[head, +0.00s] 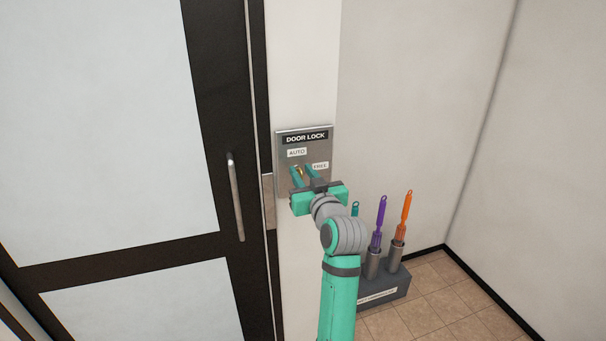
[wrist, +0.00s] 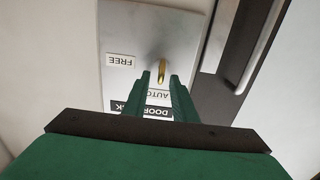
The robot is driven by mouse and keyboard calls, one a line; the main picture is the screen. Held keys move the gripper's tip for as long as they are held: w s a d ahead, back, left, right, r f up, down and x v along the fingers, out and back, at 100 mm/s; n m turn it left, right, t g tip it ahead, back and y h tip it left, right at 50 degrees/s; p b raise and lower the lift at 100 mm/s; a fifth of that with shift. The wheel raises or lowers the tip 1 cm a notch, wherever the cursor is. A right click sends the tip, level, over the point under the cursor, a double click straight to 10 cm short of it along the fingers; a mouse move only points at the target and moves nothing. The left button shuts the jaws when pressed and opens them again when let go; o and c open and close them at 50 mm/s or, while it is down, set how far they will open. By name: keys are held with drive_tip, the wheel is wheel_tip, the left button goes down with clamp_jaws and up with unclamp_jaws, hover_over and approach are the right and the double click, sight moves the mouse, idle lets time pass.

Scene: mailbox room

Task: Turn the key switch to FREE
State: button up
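The door lock plate (head: 284,142) is a metal panel on the wall strip beside the door, with an AUTO label (head: 297,152) at upper left and a FREE label (head: 320,165) at right. It shows upside down in the wrist view (wrist: 185,30). The brass key (wrist: 162,72) sits in the plate and lines up toward AUTO. My gripper (wrist: 160,76) is open, its two fingers apart on either side of the key in the wrist view. I cannot tell whether they touch it. In the head view (head: 304,169) the fingers partly hide the key.
The door with a vertical handle (head: 236,197) is left of the plate. On the tiled floor at right, a dark stand (head: 392,290) holds several brushes, including a purple one (head: 381,220) and an orange one (head: 403,215). The right wall is bare.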

clamp_jaws()
